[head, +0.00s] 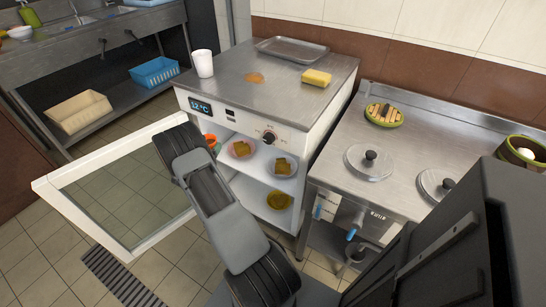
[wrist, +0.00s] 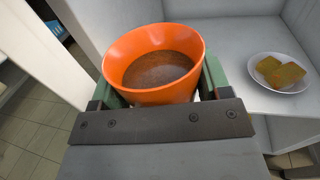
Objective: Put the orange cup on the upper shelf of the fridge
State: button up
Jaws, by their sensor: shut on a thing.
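In the wrist view my gripper (wrist: 156,82) is shut on the orange cup (wrist: 150,92), with a green-padded finger on each side. The cup is upright and has something brown inside. In the head view a bit of the cup (head: 211,139) shows past my arm, at the left of the fridge's upper shelf (head: 262,175); the gripper itself is hidden there. The fridge (head: 305,135) stands with its glass door (head: 122,200) swung open to the left. I cannot tell whether the cup touches the shelf.
Two plates of food, one left (head: 241,150) and one right (head: 283,167), sit on the upper shelf. Another plate (head: 279,200) is on the lower shelf. A white cup (head: 203,63), yellow sponge (head: 317,78) and tray (head: 291,49) are on top. A stove (head: 405,150) stands right.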

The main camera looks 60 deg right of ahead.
jog(key=s+d+f+m+g+b, duration=0.15)
jog(key=s+d, duration=0.25)
jog(key=d, duration=0.4)
jog(key=s+d+f+g+b, duration=0.1)
jog(key=s+d+f+b, duration=0.15)
jog(key=d, duration=0.45)
jog(key=s+d+f+m+g+b, duration=0.1)
jog(key=s+d+b, duration=0.25)
jog(key=d, duration=0.45)
jog(key=f, duration=0.2)
jog(key=s+f+b, duration=0.1)
jog(key=f, duration=0.1)
jog(key=d+f, duration=0.1)
jog(key=f, duration=0.1)
jog(key=shift+s, duration=0.2)
jog(key=shift+a+f+b, duration=0.1)
jog(key=shift+f+b, duration=0.75)
jog(key=shift+f, duration=1.3)
jog(key=shift+f, duration=0.1)
jog(key=shift+f, duration=0.1)
jog(key=o, duration=1)
